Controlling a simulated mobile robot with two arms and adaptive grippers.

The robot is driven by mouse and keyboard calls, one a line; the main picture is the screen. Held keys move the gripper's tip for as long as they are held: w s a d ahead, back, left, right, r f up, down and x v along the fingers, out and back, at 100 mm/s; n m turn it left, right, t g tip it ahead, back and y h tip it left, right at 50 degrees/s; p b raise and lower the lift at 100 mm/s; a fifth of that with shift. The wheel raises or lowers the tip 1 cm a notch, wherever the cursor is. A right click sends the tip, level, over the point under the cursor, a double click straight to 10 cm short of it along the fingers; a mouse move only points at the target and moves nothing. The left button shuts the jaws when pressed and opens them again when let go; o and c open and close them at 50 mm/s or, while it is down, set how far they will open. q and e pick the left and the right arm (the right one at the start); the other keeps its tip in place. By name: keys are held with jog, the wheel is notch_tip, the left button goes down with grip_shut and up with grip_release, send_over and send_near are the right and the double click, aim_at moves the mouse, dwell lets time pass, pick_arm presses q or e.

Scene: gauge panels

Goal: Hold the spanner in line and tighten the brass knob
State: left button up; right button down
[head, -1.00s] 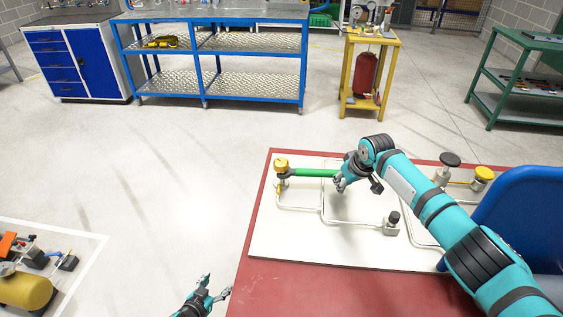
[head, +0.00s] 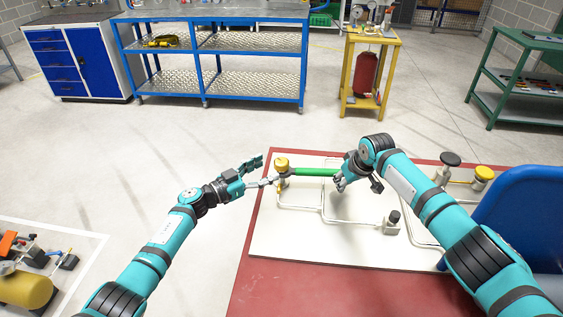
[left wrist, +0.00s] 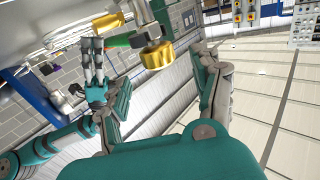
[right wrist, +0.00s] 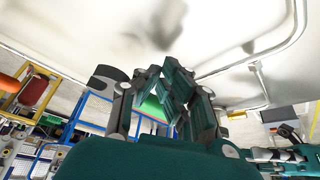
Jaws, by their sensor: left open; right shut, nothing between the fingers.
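The brass knob (head: 281,163) stands on a pipe fitting at the left of the white panel; it also shows in the left wrist view (left wrist: 157,56). The spanner's green handle (head: 313,172) runs right from below the knob. My left gripper (head: 268,171) is open beside the knob, its lower fingertip close to the fitting; I cannot tell whether it touches. My right gripper (head: 341,182) is shut and empty at the handle's right end.
The white panel (head: 300,240) lies on a red table (head: 300,295) and carries pipes. A second yellow knob (head: 483,174), a black knob (head: 450,159) and a smaller black knob (head: 393,216) stand on it. A blue object (head: 530,215) is at the right edge.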

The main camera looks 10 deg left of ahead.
aim_at(275, 165)
pick_arm(q)
jog(key=x, duration=0.6)
jog(key=shift+w+d, duration=0.2)
jog(key=shift+d, duration=0.05)
jog(key=c, duration=1.2)
jog(key=shift+d+f, duration=0.1)
jog(key=shift+f, duration=0.05)
jog(key=shift+c, duration=0.3)
jog(key=shift+f+m+g+h, duration=0.1)
jog(key=shift+m+g+h, duration=0.25)
jog(key=shift+g, duration=0.25)
jog(key=shift+m+g+h, duration=0.4)
jog(key=shift+m+h, duration=0.05)
